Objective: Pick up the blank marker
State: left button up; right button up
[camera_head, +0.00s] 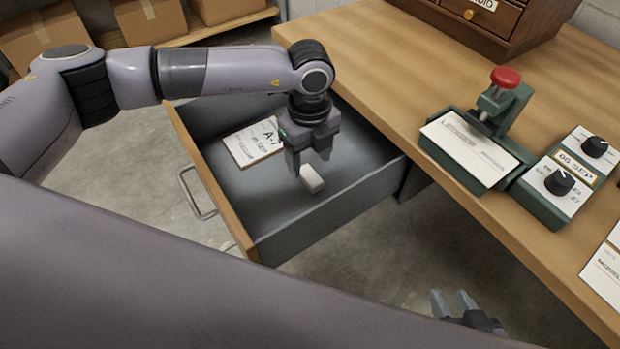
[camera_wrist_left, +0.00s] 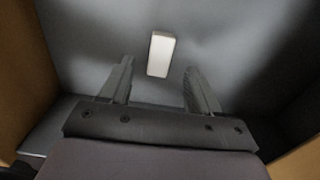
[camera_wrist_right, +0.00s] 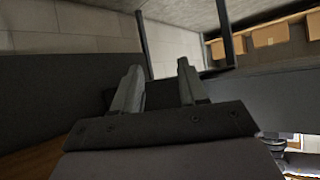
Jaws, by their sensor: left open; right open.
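The blank marker (camera_head: 312,179) is a small white block lying on the grey floor of the open drawer (camera_head: 330,205) in the head view. In the left wrist view the marker (camera_wrist_left: 160,54) lies ahead of the fingertips, roughly midway between them. My left gripper (camera_head: 308,168) is open over the drawer, pointing down, just above and beside the marker; it also shows in the left wrist view (camera_wrist_left: 158,80). I see no contact. My right gripper (camera_head: 453,303) is open and empty, low in front of the desk; it also shows in the right wrist view (camera_wrist_right: 160,82).
A printed card (camera_head: 254,142) lies at the drawer's far left. The drawer walls surround my left gripper. On the desk (camera_head: 400,85) stand a green press with a red knob (camera_head: 505,78), a dial box (camera_head: 556,190) and a wooden cabinet (camera_head: 490,22). Boxes sit on a shelf behind.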

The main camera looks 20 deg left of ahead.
aim_at(310, 175)
pick_arm(q)
notch_tip(310, 175, down, 4)
jog(key=shift+f+b, duration=0.15)
jog(key=shift+b, duration=0.25)
jog(key=c, duration=1.1)
